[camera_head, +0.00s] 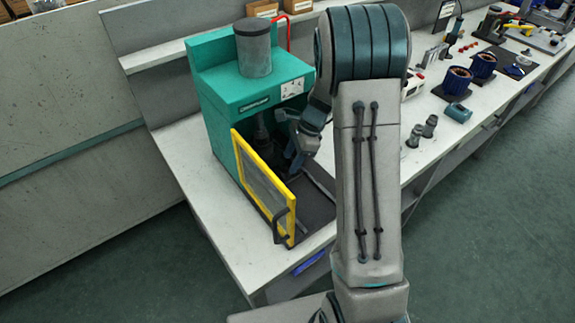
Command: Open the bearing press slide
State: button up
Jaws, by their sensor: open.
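The green bearing press (212,100) stands on the white bench, with a grey cylinder (254,50) on top. Its yellow-framed guard door (263,185) with a dark curved handle (281,224) stands swung outward on the press's left side. A dark ram (262,130) shows inside the opening. A dark base plate (318,208) reaches out in front of the press; whether this is the slide, I cannot tell. My gripper (292,177) is open in front of the press opening, just right of the guard door. My arm and the door hide part of the interior and base.
The bench (225,238) has bare room left of the press. Two small grey cylindrical parts (422,130) stand right of my arm, with blue motor housings (456,83) beyond. A shelf with cardboard boxes (262,9) runs behind. The bench's front edge drops to open floor.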

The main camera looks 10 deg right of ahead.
aim_at(286, 171)
jog(key=shift+x, duration=1.95)
grip_shut()
jog(key=shift+s, duration=0.15)
